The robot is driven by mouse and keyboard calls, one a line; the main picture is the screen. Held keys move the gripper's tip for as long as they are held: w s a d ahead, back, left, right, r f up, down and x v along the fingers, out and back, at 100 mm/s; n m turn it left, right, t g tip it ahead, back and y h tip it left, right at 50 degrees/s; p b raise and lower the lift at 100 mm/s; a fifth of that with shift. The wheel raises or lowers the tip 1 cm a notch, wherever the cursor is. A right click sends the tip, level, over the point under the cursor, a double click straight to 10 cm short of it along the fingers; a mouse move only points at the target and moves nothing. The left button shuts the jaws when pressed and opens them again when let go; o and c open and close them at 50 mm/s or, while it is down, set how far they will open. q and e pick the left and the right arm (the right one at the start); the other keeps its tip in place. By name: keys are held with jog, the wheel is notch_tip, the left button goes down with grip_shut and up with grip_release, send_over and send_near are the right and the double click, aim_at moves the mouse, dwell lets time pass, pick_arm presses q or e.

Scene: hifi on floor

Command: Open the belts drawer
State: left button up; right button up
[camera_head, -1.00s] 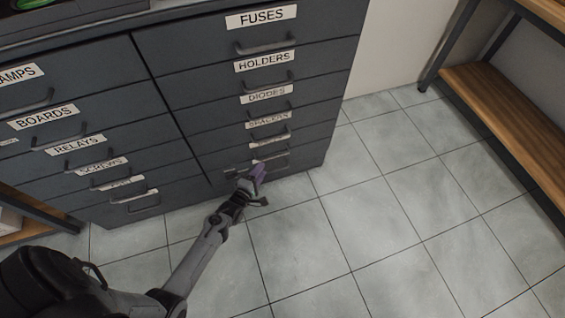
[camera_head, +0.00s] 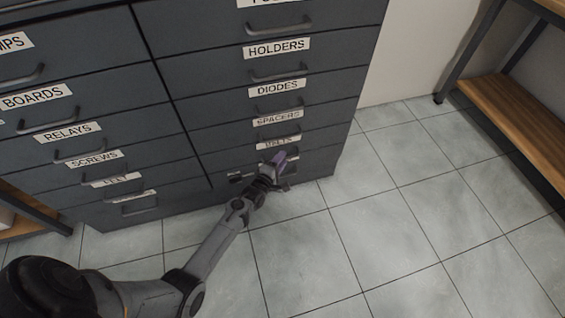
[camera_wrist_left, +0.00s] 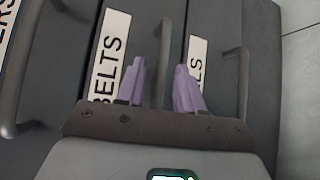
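The belts drawer is a dark grey front low in the right column of the cabinet, and it looks closed. Its white BELTS label (camera_head: 280,142) is partly covered by my gripper in the head view, and the label (camera_wrist_left: 108,60) is large in the left wrist view. The belts drawer handle (camera_wrist_left: 164,45) is a dark bar beside that label. My left gripper (camera_head: 278,160) is at this drawer. In the left wrist view, its purple fingers (camera_wrist_left: 160,85) are apart, one on each side of the handle. Contact with the handle cannot be told. My right gripper is not in view.
Another drawer with a label ending in LS (camera_wrist_left: 197,65) lies just below, its handle (camera_wrist_left: 243,75) close to my fingers. The spacers drawer (camera_head: 278,118) is above. Tiled floor (camera_head: 400,230) is clear in front. A wooden-shelved rack (camera_head: 515,125) stands at the right.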

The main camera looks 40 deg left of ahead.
pick_arm(q)
jog(key=shift+w+a+f+b, duration=0.15)
jog(key=shift+w+b, duration=0.15)
jog(key=shift+w, duration=0.35)
grip_shut()
